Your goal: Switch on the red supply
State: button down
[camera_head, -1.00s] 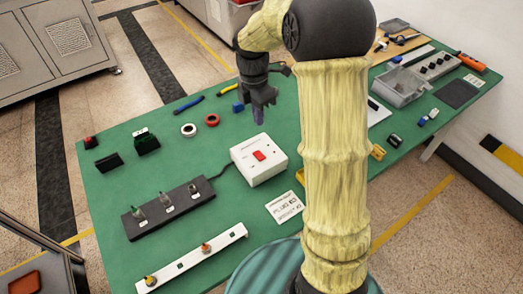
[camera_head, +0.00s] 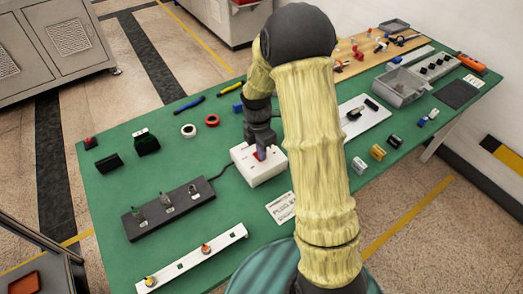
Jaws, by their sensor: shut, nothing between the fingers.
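The supply is a white box (camera_head: 257,177) on the green table, with a red switch (camera_head: 257,155) on its top face. My gripper (camera_head: 261,153) is shut and empty, pointing down over the box. Its fingertips are at the red switch and hide part of it. I cannot tell whether the fingertips touch the switch or which way the switch is tilted. A dark cable runs from the box to a black strip (camera_head: 168,208) with several upright connectors.
A white rail (camera_head: 192,259) lies near the front edge and a printed card (camera_head: 281,208) lies in front of the box. Tape rings (camera_head: 212,120), pens and black blocks lie behind and left. A grey bin (camera_head: 400,88) stands at right. My arm hides part of the table.

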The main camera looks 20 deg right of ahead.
dwell(0.3)
jog(key=shift+s+f, duration=0.1)
jog(key=shift+f, duration=0.1)
jog(key=shift+r, duration=0.1)
jog(key=shift+w+a+r+p, duration=0.15)
jog(key=shift+w+a+p, duration=0.05)
jog(key=shift+w+p, duration=0.55)
jog(key=shift+r, duration=0.1)
jog(key=shift+r+p, duration=0.55)
notch_tip(320, 180, up, 13)
jog(key=s+p, duration=0.1)
jog(key=shift+s+d+f+p, duration=0.2)
jog(key=shift+s+d+p, duration=0.1)
jog(key=shift+p, duration=0.1)
